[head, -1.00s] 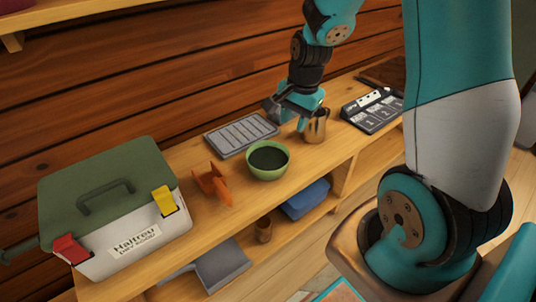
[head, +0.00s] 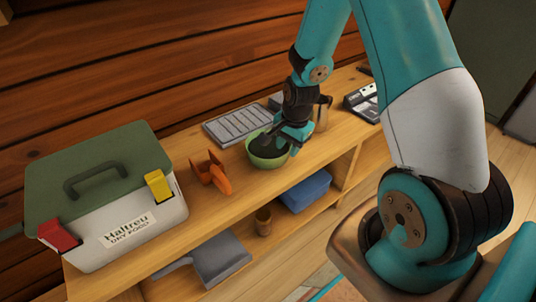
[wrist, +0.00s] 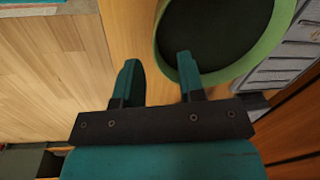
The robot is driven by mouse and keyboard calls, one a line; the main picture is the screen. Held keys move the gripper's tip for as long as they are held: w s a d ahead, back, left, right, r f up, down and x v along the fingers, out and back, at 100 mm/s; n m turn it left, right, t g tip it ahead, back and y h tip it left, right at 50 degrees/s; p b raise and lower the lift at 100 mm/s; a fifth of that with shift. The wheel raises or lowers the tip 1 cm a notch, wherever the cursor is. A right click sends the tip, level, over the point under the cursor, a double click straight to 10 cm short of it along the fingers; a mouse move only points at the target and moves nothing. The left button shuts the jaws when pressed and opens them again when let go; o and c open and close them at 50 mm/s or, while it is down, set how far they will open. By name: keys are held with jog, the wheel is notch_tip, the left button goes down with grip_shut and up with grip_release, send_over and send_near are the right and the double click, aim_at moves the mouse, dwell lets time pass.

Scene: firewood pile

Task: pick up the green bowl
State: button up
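The green bowl (head: 267,162) stands upright on the wooden shelf top, with a dark inside. In the wrist view the bowl (wrist: 266,52) fills the upper right, cut off by the top edge. My gripper (head: 283,140) is over the bowl's right side and hides part of its rim in the head view. In the wrist view my gripper (wrist: 157,72) is open with nothing held. One finger overlaps the bowl's inside and the other is outside its rim. I cannot tell how far the fingertips are above or below the rim.
A lidded food box (head: 105,200) and an orange object (head: 209,177) stand left of the bowl. A blue item (head: 306,190) and a dustpan (head: 219,258) are below.

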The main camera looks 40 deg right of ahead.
aim_at(287, 152)
notch_tip(287, 152, down, 3)
jog(key=shift+w+a+f+b, duration=0.1)
jog(key=shift+w+a+b, duration=0.05)
jog(key=shift+b, duration=0.2)
jog(key=shift+c, duration=0.2)
grip_shut()
